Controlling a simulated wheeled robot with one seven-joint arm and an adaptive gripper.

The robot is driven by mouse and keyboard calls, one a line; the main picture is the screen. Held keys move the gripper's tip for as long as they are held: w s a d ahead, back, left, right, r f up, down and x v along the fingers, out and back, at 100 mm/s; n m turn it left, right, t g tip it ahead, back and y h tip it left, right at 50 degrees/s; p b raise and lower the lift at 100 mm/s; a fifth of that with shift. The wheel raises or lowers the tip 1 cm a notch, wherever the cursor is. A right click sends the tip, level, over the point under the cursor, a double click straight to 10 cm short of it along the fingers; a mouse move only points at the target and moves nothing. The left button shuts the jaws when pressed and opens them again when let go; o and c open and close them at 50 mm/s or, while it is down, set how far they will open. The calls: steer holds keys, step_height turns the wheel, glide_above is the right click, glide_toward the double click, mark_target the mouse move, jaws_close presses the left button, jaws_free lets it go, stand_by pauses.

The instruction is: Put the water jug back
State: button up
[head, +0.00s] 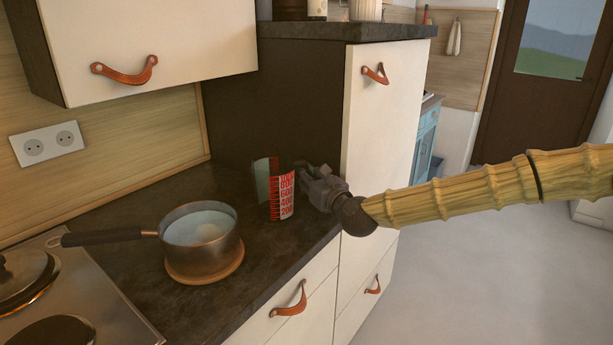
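The water jug (283,196) is a clear vessel with red measuring marks and numbers. It stands upright on the dark countertop (140,278), near the tall cabinet at the back right. My gripper (305,182) is at the right side of the jug, touching it or very close. The fingertips are small and partly hidden against the jug, so I cannot tell whether they are closed on it. I cannot make out the jug's handle.
A pot (203,238) with pale contents stands on a round wooden trivet (207,277) left of the jug, its handle pointing left. A stove (75,305) is at the lower left. A wall cabinet (160,40) overhangs the counter. Countertop in front of the jug is clear.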

steer(key=shift+o, duration=0.7)
steer(key=shift+s+d+r, duration=0.1)
steer(key=shift+r, duration=0.05)
steer(key=v, duration=1.1)
steer(key=shift+s+d+b, duration=0.1)
steer(key=shift+s+b, duration=0.2)
steer(key=shift+s, duration=0.1)
